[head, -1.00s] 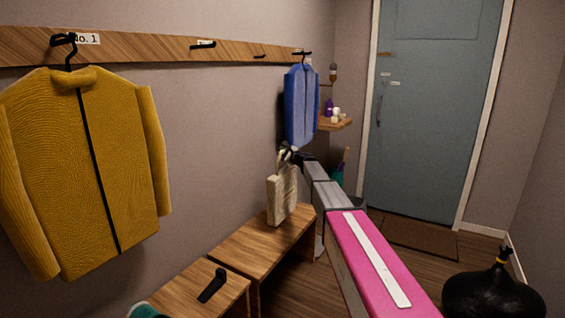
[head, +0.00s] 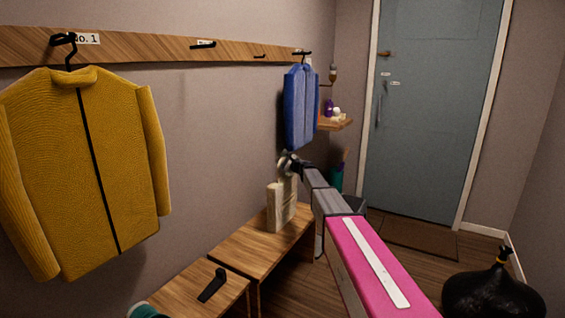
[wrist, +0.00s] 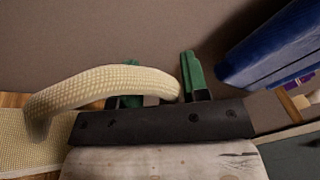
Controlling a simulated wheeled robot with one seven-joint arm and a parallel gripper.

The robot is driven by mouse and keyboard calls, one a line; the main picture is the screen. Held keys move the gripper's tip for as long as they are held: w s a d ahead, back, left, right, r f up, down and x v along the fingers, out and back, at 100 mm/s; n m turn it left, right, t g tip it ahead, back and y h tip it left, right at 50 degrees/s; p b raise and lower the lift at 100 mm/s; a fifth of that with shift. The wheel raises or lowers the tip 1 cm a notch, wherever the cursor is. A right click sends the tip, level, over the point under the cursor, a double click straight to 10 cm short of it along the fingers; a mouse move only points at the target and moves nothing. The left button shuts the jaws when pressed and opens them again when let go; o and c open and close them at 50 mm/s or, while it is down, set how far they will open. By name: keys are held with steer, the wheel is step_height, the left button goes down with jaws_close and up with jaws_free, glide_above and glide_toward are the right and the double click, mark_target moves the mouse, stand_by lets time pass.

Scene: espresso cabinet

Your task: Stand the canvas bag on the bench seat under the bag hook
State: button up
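The cream canvas bag (head: 275,212) stands roughly upright on the far part of the wooden bench seat (head: 243,252), against the wall side. My gripper (head: 290,166) is just above the bag's top. In the wrist view, my gripper's green-padded fingers (wrist: 160,86) are spread apart. The bag's woven handle (wrist: 95,82) arches across in front of the left finger and ends near the right one; I see no clamping on it. Part of the bag's body shows at the lower left. Hooks on the rail include a middle one (head: 203,45) and a small one (head: 260,56); I cannot read which is the bag hook.
A blue jacket (head: 301,108) hangs close behind my gripper. A yellow jacket (head: 85,170) hangs at the left. A black object (head: 212,286) lies on the near bench section. A small shelf (head: 335,123) holds items. A black sack (head: 493,295) sits on the floor at right.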

steer(key=shift+r, duration=0.15)
steer(key=v, duration=1.2)
steer(key=s+f+n+g+h, duration=0.2)
steer(key=s+f+n+g, duration=0.15)
steer(key=s+f, duration=0.4)
steer(key=s+f+n+g+h, duration=0.15)
steer(key=s+f+n, duration=0.25)
steer(key=s, duration=0.7)
steer(key=s+f+n+g+h, duration=0.1)
steer(key=s+f+n+g, duration=0.4)
steer(key=s, duration=0.4)
steer(key=s+d+f+n+g+h, duration=0.1)
steer(key=s+d+f+n+h, duration=0.1)
steer(key=s, duration=0.8)
steer(key=s+d+f+n+g+h, duration=0.2)
steer(key=s+d+f+h, duration=0.3)
steer(key=s, duration=0.6)
steer(key=shift+d+f+n, duration=0.35)
steer(key=shift+d+n, duration=0.3)
steer(key=shift+n, duration=0.1)
